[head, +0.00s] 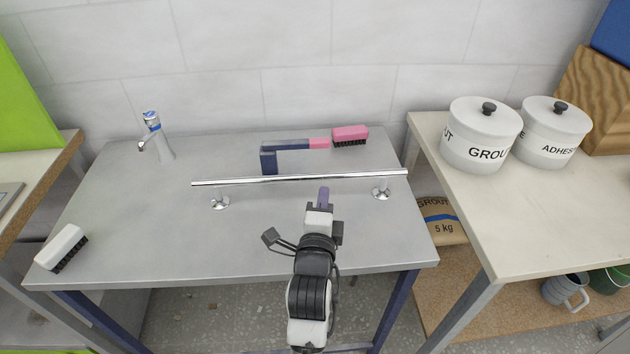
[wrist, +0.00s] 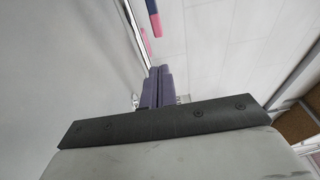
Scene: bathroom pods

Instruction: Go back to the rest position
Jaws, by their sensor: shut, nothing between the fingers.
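My gripper (head: 323,194) is shut and empty, with its purple fingers together. It reaches over the grey metal table (head: 130,245), just in front of the chrome bar (head: 300,178). In the wrist view the fingers of my gripper (wrist: 157,86) lie side by side, close to the bar (wrist: 130,35). I cannot tell whether they touch it. My arm comes in from the bottom of the head view.
Behind the bar are a dark blue and pink tool (head: 285,146) and a pink brush (head: 350,135). A tap (head: 154,136) and a white brush (head: 62,246) are at the left. White canisters (head: 482,135) stand on the right bench (head: 540,220). The table's left middle is clear.

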